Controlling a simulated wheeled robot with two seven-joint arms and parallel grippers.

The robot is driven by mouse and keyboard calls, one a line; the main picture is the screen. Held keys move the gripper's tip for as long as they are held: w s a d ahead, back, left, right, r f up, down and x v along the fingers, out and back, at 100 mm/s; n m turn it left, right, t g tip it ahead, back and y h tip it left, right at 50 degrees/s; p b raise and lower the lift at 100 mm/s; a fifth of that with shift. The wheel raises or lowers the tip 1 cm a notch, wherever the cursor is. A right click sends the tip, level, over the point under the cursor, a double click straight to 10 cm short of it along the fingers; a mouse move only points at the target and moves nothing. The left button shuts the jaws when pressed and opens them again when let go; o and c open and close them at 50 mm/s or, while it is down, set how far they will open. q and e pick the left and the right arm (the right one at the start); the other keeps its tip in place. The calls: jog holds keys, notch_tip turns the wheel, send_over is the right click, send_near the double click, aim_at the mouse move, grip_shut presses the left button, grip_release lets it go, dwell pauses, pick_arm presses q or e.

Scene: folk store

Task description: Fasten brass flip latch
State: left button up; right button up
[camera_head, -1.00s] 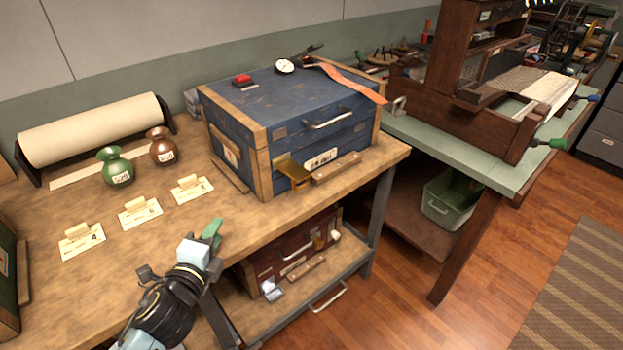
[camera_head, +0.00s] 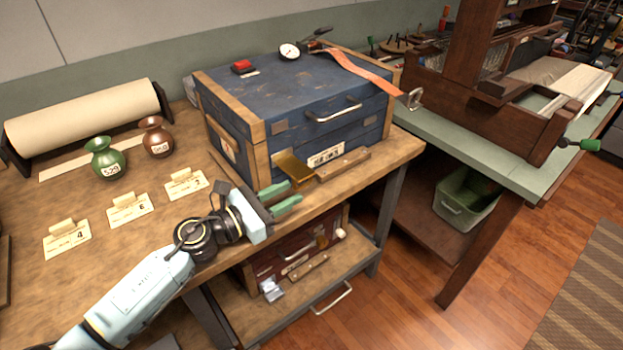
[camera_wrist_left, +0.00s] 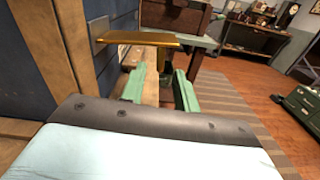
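The brass flip latch (camera_head: 296,169) is a gold plate low on the front of the blue wooden chest (camera_head: 322,119), left of a paper label, and it sticks outward. In the left wrist view the brass plate (camera_wrist_left: 140,39) lies flat across the picture, just beyond and above my fingertips. My left gripper (camera_head: 287,196) is open and empty, with its green fingers just below and left of the latch. In the left wrist view its two fingers (camera_wrist_left: 160,82) stand apart with a gap between them. My right gripper is not in view.
A wooden handle block (camera_head: 343,164) sits right of the latch. A red box (camera_head: 300,245) is on the shelf below the bench edge. Number cards and green and copper vases (camera_head: 106,160) stand at left. A gauge and orange strap lie on the chest lid.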

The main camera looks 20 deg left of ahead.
aim_at(306, 185)
pick_arm(q)
jog(key=x, duration=0.7)
grip_shut()
jog(key=shift+d, duration=0.1)
